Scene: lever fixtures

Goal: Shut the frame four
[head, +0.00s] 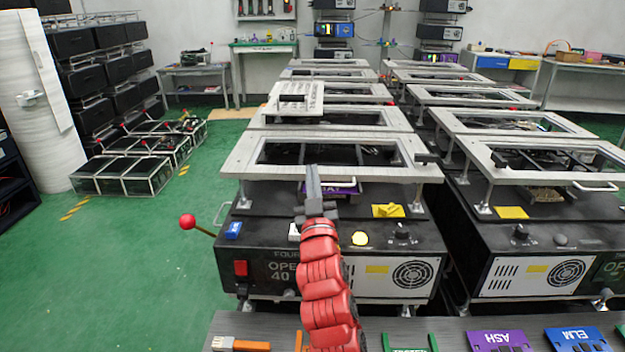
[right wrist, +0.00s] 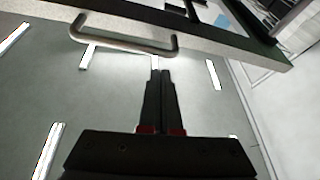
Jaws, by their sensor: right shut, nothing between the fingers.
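Frame four is the pale metal frame (head: 262,172) on the nearest left machine (head: 262,245), whose front reads "FOUR". The frame sits level, raised above the dark machine body with a gap beneath. My right gripper (head: 312,172) is shut and empty, in front of the frame's front edge. In the right wrist view, the right gripper (right wrist: 160,72) points toward a bent metal handle (right wrist: 125,38) along a frame edge, with its tips appearing just below it; contact cannot be told. A lever with a red ball (head: 187,222) sticks out at the machine's left. My left gripper is not in view.
A similar machine (head: 545,270) with a raised frame stands close on the right, and more stand in rows behind. A dark bench (head: 450,325) with coloured name plates lies in front. The green floor (head: 110,270) at left is clear.

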